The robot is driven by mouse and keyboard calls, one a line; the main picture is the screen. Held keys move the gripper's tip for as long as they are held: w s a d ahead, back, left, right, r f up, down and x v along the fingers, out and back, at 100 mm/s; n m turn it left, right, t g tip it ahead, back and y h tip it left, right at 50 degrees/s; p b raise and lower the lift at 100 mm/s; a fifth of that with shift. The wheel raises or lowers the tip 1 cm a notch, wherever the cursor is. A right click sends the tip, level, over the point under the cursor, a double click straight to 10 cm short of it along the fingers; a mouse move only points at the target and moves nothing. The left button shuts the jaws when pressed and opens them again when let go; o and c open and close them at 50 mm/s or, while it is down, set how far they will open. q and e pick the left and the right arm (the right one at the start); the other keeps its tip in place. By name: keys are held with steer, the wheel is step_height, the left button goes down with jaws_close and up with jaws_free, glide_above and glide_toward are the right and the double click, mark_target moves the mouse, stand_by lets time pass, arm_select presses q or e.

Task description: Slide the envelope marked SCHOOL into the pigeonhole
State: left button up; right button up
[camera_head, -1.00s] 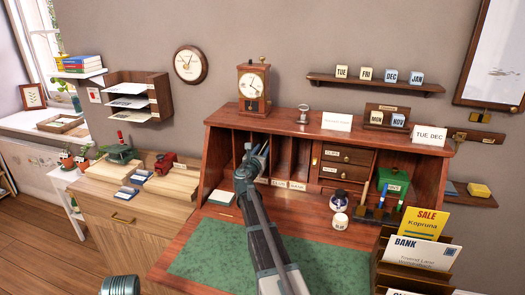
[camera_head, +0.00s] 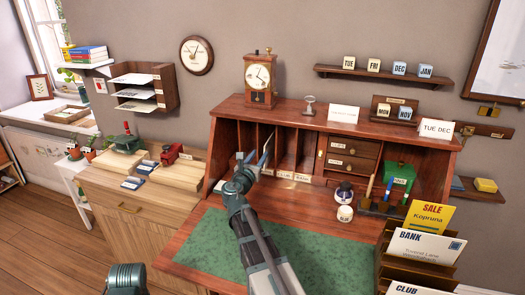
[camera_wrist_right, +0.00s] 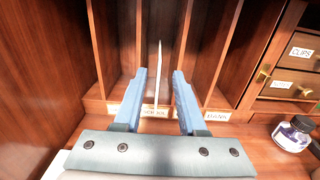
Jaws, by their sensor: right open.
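The right wrist view shows a thin white envelope (camera_wrist_right: 156,75) standing on edge inside a pigeonhole. The label below that pigeonhole (camera_wrist_right: 152,112) seems to read SCHOOL, partly hidden by a finger. The envelope's face is turned edge-on, so its own marking cannot be read. My right gripper (camera_wrist_right: 160,92) is open, its blue fingers on either side of the envelope's near edge with gaps visible. In the head view my right gripper (camera_head: 253,160) is at the front of the upright slots.
Wooden dividers (camera_wrist_right: 203,50) stand close beside the fingers. Drawers (camera_head: 349,156), an ink bottle (camera_head: 344,193) and a pen stand (camera_head: 378,206) are to the right. A letter rack (camera_head: 393,262) holds more envelopes at front right. The green mat (camera_head: 205,238) is clear.

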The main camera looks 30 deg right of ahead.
steer(key=shift+v, duration=0.85)
